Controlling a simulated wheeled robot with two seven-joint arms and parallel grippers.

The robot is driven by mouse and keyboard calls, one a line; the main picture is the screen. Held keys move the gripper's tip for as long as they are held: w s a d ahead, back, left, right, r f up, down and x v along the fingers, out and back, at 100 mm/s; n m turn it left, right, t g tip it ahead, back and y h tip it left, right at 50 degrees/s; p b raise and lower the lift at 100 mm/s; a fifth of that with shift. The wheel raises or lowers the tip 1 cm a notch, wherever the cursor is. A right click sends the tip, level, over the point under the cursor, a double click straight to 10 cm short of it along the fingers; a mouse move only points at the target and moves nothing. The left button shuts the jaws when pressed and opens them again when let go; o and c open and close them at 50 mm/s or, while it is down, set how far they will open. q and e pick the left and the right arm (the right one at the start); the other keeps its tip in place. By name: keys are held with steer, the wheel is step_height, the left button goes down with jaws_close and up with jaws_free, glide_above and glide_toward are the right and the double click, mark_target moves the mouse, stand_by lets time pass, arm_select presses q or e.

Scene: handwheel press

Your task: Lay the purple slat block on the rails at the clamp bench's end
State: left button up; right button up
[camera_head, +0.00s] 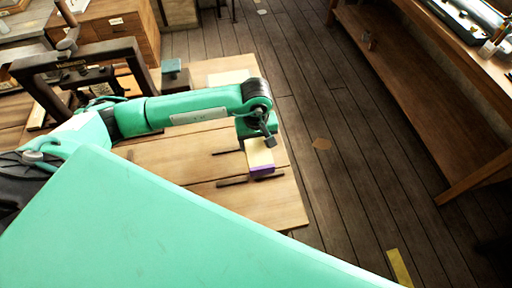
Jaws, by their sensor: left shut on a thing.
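The purple slat block (260,159), with a pale cream top and a purple front face, is at the right end of the wooden clamp bench (190,160). My left gripper (262,141) is shut on its far end, seen from above; the fingers are partly hidden by the gripper body. Dark rails (232,182) show on the bench top beside and in front of the block. I cannot tell whether the block touches the rails or hangs just above them. My right gripper is not in view.
A dark press frame (75,62) stands at the bench's left, with a small green-topped block (175,73) nearby. A wooden workbench with a lower shelf (420,80) is at right. The plank floor (330,200) between is mostly clear. My teal body part covers the foreground.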

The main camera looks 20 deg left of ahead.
mark_target(256, 143)
arm_select(q)
step_height(256, 143, down, 6)
steer(key=shift+r+p, duration=0.25)
steer(key=shift+p, duration=0.55)
steer(key=shift+f, duration=0.25)
steer(key=o, duration=1.2)
steer(key=shift+r, duration=0.25)
step_height(256, 143, up, 10)
steer(key=b, duration=0.4)
steer(key=shift+r+b, duration=0.2)
steer(key=shift+b, duration=0.15)
steer(key=shift+r, duration=0.65)
